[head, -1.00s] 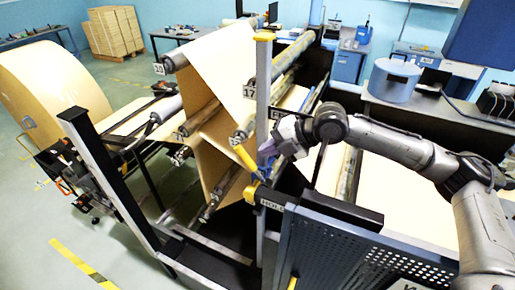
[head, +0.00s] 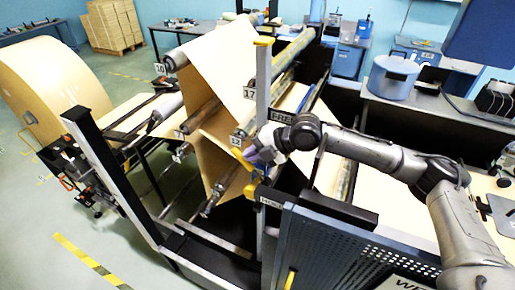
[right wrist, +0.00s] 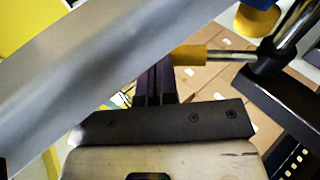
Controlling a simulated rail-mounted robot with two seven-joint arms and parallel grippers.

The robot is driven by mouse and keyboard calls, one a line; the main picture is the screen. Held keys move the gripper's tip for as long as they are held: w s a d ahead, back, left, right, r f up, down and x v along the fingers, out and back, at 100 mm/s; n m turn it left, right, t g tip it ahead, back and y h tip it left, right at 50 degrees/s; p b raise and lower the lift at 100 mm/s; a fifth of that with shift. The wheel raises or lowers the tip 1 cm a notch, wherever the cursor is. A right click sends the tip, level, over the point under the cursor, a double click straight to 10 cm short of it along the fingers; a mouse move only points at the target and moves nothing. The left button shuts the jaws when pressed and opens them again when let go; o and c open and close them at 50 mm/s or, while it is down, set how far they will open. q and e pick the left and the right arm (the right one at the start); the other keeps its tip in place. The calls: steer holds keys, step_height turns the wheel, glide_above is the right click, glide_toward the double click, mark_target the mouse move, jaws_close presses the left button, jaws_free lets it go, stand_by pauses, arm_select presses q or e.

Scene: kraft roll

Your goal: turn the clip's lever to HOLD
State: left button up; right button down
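The clip is on the upright post (head: 263,90) at the front of the machine. My right gripper (head: 258,154) is at the post, close to the lever. In the right wrist view, its dark fingers (right wrist: 156,82) are close together, and a yellow cylinder (right wrist: 190,55) on a metal rod meets their right side. The grey bar hides the fingertips, so I cannot tell whether they hold anything. My left gripper is out of view.
Kraft paper (head: 215,60) runs over several rollers behind the post. A large kraft roll (head: 40,95) stands at the left. A blue perforated guard (head: 340,250) is in front, below my right arm. A dark frame post (head: 105,165) stands left of the clip.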

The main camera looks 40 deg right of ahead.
steer(key=shift+w+a+f, duration=0.15)
steer(key=shift+w+a, duration=0.15)
steer(key=shift+w, duration=0.2)
steer(key=shift+w+a+f, duration=0.1)
steer(key=shift+w+f, duration=0.2)
steer(key=shift+f, duration=0.1)
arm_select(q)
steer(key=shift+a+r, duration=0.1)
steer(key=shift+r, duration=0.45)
